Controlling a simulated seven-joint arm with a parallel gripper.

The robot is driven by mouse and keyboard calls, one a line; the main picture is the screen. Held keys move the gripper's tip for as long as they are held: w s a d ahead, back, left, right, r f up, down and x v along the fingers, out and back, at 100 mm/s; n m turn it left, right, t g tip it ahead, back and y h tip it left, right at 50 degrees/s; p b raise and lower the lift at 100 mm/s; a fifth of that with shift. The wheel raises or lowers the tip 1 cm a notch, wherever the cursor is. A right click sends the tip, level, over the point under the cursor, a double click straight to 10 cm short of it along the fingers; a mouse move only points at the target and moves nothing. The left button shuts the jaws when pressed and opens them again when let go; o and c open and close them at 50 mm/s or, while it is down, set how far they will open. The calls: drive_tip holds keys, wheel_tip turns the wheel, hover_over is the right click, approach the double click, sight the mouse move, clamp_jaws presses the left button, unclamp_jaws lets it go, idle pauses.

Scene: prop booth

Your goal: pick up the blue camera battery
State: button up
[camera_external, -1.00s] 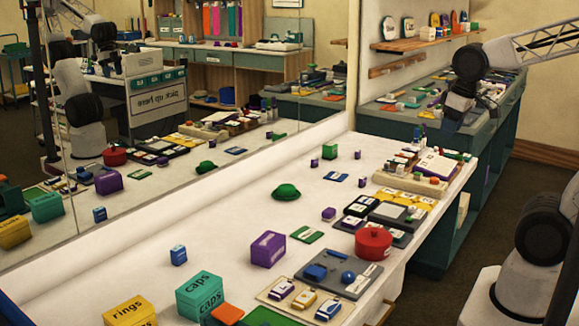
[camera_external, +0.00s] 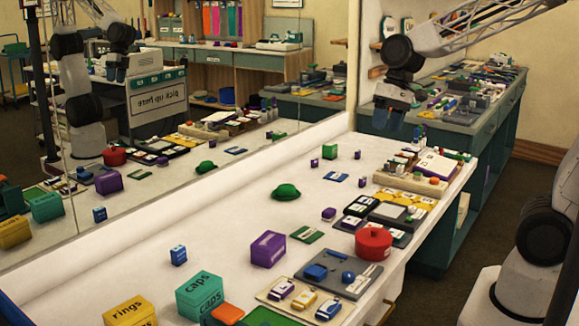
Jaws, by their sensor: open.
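A beige tray (camera_external: 268,296) at the near edge of the white counter holds a purple, a yellow and a blue small labelled block; the blue one (camera_external: 328,309) is at its right end and looks like a camera battery. Another small blue block (camera_external: 178,255) with white marks stands alone further left on the counter. I cannot tell for certain which is the camera battery. My gripper (camera_external: 388,122) is open and empty, high above the far end of the counter, well away from both blue blocks.
A purple box (camera_external: 268,249), teal caps box (camera_external: 200,295), grey tray (camera_external: 338,272) with blue parts, red round pot (camera_external: 373,243) and green dome (camera_external: 286,192) stand on the counter. A mirror (camera_external: 200,100) behind repeats the scene. The counter's left-middle is mostly clear.

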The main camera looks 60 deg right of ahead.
sight(181, 245)
drive_tip(key=w+a+f+m+g+y, duration=0.1)
drive_tip(key=w+a+f+m+y, duration=0.25)
drive_tip(key=w+a, duration=0.6)
drive_tip(key=w+a+f+m+g+y, duration=0.15)
drive_tip(key=w+a+f, duration=0.4)
drive_tip(key=w, duration=0.75)
drive_tip(key=w+a+f+m+y, duration=0.1)
drive_tip(key=w+a+f+m, duration=0.1)
drive_tip(key=w+a+f, duration=0.3)
drive_tip(key=w+a+f+m+y, duration=0.2)
drive_tip(key=w+a+f+m, duration=0.1)
drive_tip(key=w+a+f, duration=0.3)
drive_tip(key=w+a+f+m+t+y, duration=0.1)
drive_tip(key=w+a+f+m+y, duration=0.1)
drive_tip(key=w+a+f, duration=0.3)
drive_tip(key=shift+w+a+f+m, duration=0.15)
drive_tip(key=shift+w+f+m, duration=0.1)
drive_tip(key=shift+f, duration=0.4)
drive_tip(key=shift+w+a+f+m, duration=0.1)
drive_tip(key=shift+f+m, duration=0.1)
drive_tip(key=shift+f, duration=0.4)
drive_tip(key=shift+w+a+f+m, duration=0.15)
drive_tip(key=shift+w+f+m, duration=0.1)
drive_tip(key=shift+f, duration=0.4)
drive_tip(key=shift+x, duration=1.3)
drive_tip(key=shift+x, duration=2.6)
